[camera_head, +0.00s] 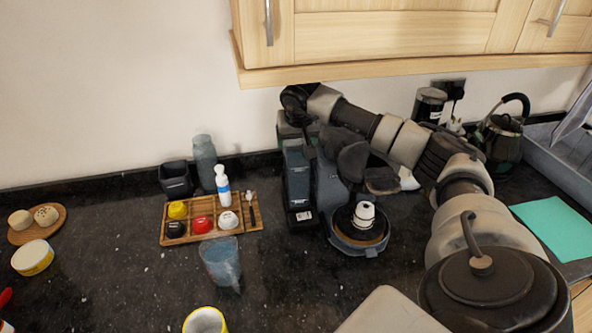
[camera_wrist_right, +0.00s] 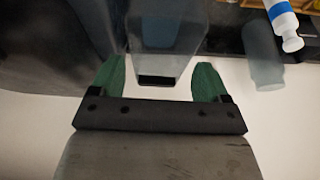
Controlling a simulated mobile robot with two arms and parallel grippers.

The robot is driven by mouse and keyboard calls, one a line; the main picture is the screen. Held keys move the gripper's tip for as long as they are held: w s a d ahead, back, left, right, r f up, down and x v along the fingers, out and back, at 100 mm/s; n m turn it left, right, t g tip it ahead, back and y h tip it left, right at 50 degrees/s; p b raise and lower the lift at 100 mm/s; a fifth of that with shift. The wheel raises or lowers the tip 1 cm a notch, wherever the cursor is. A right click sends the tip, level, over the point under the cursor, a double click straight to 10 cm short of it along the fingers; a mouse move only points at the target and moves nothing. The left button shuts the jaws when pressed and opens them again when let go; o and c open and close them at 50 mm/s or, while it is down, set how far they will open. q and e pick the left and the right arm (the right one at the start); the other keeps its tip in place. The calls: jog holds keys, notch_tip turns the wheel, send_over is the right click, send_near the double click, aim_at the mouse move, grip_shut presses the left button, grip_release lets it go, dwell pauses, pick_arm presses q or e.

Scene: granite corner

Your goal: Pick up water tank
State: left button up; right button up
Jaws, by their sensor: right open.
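The water tank (camera_head: 297,178) is a tall, bluish, see-through box on the left side of the dark coffee machine (camera_head: 330,190). In the right wrist view the tank (camera_wrist_right: 165,35) shows at the top middle, narrowing toward a dark end. My right gripper (camera_head: 297,132) is at the back of the counter, behind the tank near the wall. Its two green fingers (camera_wrist_right: 158,75) are open, one on each side of the tank's end in the wrist picture. I cannot tell whether they touch it. My left gripper is out of view.
Left of the machine, a wooden tray (camera_head: 180,240) holds capsules and a white-blue bottle (camera_head: 223,187). A grey glass bottle (camera_head: 203,160) and black cup (camera_head: 175,180) stand behind. Cabinets (camera_head: 390,35) hang above; a kettle (camera_head: 500,135) is right.

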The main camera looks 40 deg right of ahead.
aim_at(296, 146)
jog(key=x, duration=0.3)
jog(key=shift+f, duration=0.3)
dwell(0.4)
jog(key=shift+c, duration=0.2)
grip_shut()
jog(key=shift+r, duration=0.1)
